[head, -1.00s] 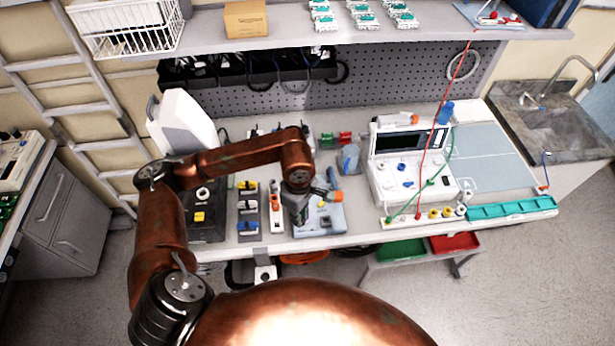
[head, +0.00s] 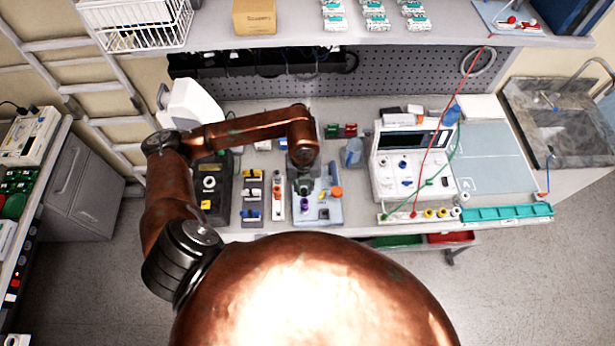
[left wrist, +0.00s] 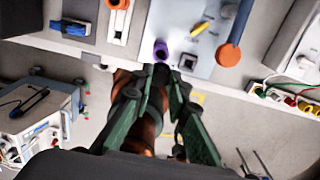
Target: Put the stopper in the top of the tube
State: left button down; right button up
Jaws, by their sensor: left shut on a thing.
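My left gripper (head: 304,188) points down over the front left of the pale blue device (head: 327,211) on the bench. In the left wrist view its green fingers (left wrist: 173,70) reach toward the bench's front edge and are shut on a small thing. A small purple piece (left wrist: 160,51) with a round end shows right at the fingertips; it looks like the stopper. It also shows just below the gripper in the head view (head: 305,203). The fingers partly hide the grip. I cannot clearly make out the tube. My right gripper is out of view.
A tray with yellow and blue pieces (head: 252,195) and a narrow white strip (head: 278,200) lie to the left. A white instrument (head: 408,165) with red and green leads stands to the right.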

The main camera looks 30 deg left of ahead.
aim_at(304, 194)
pick_arm(q)
jog(key=shift+w+r+n, duration=0.15)
jog(key=shift+w+n, duration=0.05)
jog(key=shift+n, duration=0.6)
jog(key=shift+s+f, duration=0.1)
jog(key=shift+f, duration=0.5)
notch_tip(304, 194, down, 4)
jog(key=b, duration=0.2)
jog(key=shift+b, duration=0.35)
jog(key=shift+r, duration=0.2)
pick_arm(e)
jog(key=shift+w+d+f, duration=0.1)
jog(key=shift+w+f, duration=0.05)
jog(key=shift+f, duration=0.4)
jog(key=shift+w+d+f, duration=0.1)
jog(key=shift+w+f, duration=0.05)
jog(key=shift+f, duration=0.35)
pick_arm(q)
jog(key=shift+f, duration=0.1)
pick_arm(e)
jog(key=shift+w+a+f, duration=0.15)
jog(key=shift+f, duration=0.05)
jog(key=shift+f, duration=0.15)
pick_arm(q)
jog(key=shift+b, duration=0.3)
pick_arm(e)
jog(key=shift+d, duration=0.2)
